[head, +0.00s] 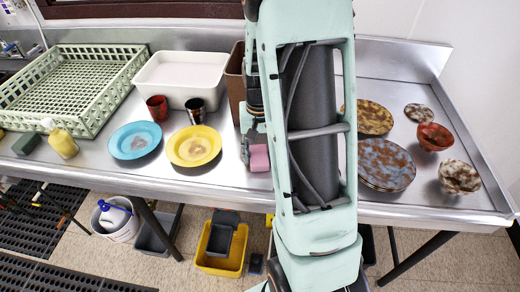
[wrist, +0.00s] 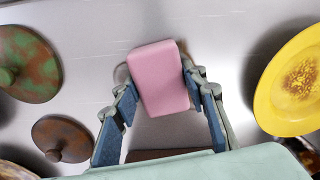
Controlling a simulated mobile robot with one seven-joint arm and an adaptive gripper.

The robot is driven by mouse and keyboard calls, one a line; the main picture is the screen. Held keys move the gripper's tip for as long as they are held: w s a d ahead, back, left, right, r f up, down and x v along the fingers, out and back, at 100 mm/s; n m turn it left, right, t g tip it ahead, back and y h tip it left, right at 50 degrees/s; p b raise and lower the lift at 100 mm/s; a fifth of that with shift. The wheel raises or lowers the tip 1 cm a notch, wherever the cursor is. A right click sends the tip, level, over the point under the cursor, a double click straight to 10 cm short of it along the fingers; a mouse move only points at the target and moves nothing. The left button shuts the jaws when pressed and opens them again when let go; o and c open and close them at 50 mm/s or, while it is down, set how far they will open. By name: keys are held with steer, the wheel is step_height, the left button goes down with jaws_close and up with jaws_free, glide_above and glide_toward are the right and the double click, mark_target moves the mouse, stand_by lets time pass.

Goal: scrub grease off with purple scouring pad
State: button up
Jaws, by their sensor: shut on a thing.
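A pinkish-purple pad (wrist: 163,85) sits between the two fingers of my gripper (wrist: 157,72), which is shut on it. The pad (head: 260,158) also shows in the head view, just left of my arm and over the steel counter. I cannot tell whether it touches the counter. A yellow plate (head: 195,146) with a brown grease patch in its middle lies left of the pad; in the wrist view the yellow plate (wrist: 280,85) is at the right edge, apart from the pad. A blue plate (head: 135,140) farther left has a fainter brownish patch.
A white tub (head: 183,72), a green rack (head: 75,82) and two dark cups stand behind the plates. A yellow bottle (head: 62,143) and dark green pad (head: 27,143) are far left. Stained plates and bowls (head: 434,137) lie right. Two knobbed lids (wrist: 62,138) are left in the wrist view.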

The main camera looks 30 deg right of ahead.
mark_target(257, 174)
steer(key=shift+s+a, duration=0.6)
steer(key=shift+s, duration=0.3)
steer(key=shift+s+a, duration=0.6)
steer(key=shift+s, duration=0.3)
steer(key=shift+w+a+r, duration=0.1)
steer(key=shift+w+a, duration=0.55)
steer(key=shift+a, duration=0.1)
steer(key=shift+w+d, duration=0.4)
steer(key=shift+w, duration=0.25)
steer(key=shift+w+d, duration=0.4)
steer(key=shift+w, duration=0.2)
steer(key=shift+w+d, duration=0.75)
steer(key=shift+w, duration=0.35)
steer(key=shift+w+d, duration=0.75)
steer(key=shift+w, duration=0.3)
steer(key=shift+w+d, duration=0.55)
steer(key=shift+w, duration=0.25)
steer(key=shift+w+d, duration=0.55)
steer(key=shift+w, duration=0.25)
steer(key=shift+p, duration=0.3)
steer(key=shift+w+r+p, duration=0.1)
steer(key=shift+r+p, duration=1.85)
steer(key=shift+r, duration=1)
